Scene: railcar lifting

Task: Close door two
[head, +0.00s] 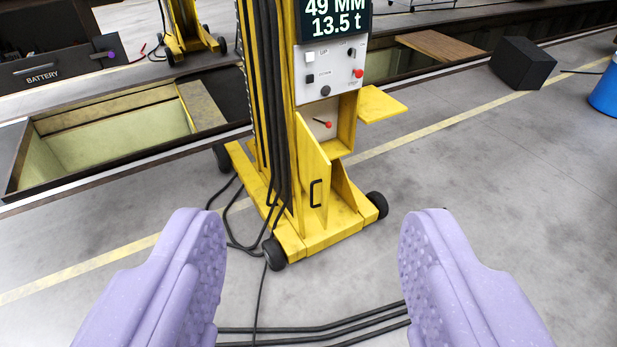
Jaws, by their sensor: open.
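A yellow lifting jack stands on the floor ahead. A yellow door panel (311,160) with a black handle (316,193) stands swung out from the jack's lower front. Behind it is an open compartment with a small red-tipped lever (325,123). A second yellow plate (383,103) juts out to the right of the compartment. No number shows on either panel, so I cannot tell which is door two. My gripper (315,218) is open and empty, its two lilac fingers wide apart in the foreground. The handle appears between them, farther away and untouched.
The jack's wheeled base (325,232) rests on grey floor. Black cables (320,330) cross the floor in front. An open pit (105,135) lies to the left. A black box (522,63) and a blue drum (606,93) stand at right.

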